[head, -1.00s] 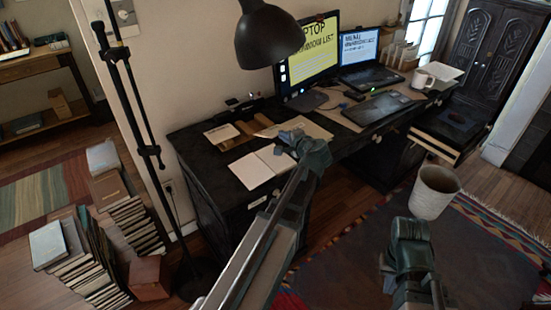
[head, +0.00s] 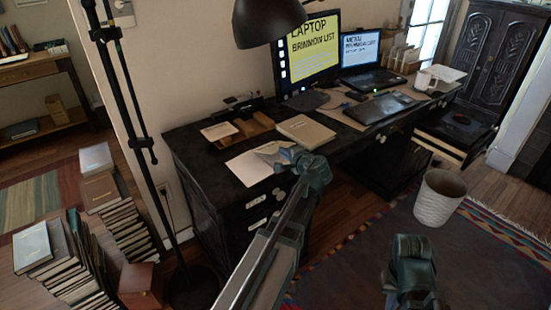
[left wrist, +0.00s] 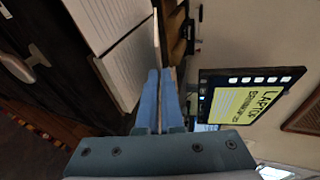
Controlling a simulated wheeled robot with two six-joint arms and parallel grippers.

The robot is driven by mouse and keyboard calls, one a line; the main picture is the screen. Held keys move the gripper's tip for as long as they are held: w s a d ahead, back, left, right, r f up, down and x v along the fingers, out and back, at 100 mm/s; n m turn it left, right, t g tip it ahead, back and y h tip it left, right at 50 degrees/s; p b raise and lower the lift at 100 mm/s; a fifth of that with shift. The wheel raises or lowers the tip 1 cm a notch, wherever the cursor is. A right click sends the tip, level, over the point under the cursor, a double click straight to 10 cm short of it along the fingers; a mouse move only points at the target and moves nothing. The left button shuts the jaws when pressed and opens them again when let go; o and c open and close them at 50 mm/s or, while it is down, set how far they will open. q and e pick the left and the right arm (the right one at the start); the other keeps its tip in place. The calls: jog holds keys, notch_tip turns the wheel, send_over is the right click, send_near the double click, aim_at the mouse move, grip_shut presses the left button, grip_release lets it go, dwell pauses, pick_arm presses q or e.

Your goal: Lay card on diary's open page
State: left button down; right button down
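The diary (head: 246,169) lies open on the near-left part of the black desk, with pale pages up. In the left wrist view its lined pages (left wrist: 118,72) show at upper left. My left gripper (head: 284,155) is over the diary's right edge. Its two blue fingers (left wrist: 157,98) are close together around a thin, pale card (left wrist: 157,38), seen almost edge-on. In the head view the card (head: 268,148) shows as a small greyish piece at the fingertips, above the page. Whether it touches the page I cannot tell. My right gripper (head: 411,262) is low, away from the desk; its fingers are unclear.
A closed tan book (head: 305,131) lies right behind the left gripper. A wooden tray (head: 250,128) and a white paper (head: 219,131) lie behind the diary. The black lamp (head: 268,24) hangs above. A keyboard-like slab (head: 380,108) and laptop (head: 372,79) stand farther right.

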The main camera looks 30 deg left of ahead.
pick_arm(q)
jog(key=c, duration=1.2)
grip_release()
jog(key=shift+c, duration=0.2)
jog(key=p+v, duration=0.2)
jog(key=v, duration=0.6)
jog(key=shift+p, duration=0.4)
notch_tip(320, 180, up, 7)
jog(key=s+d+p, duration=0.1)
jog(key=d+p, duration=0.1)
jog(key=p, duration=0.5)
jog(key=shift+s, duration=0.35)
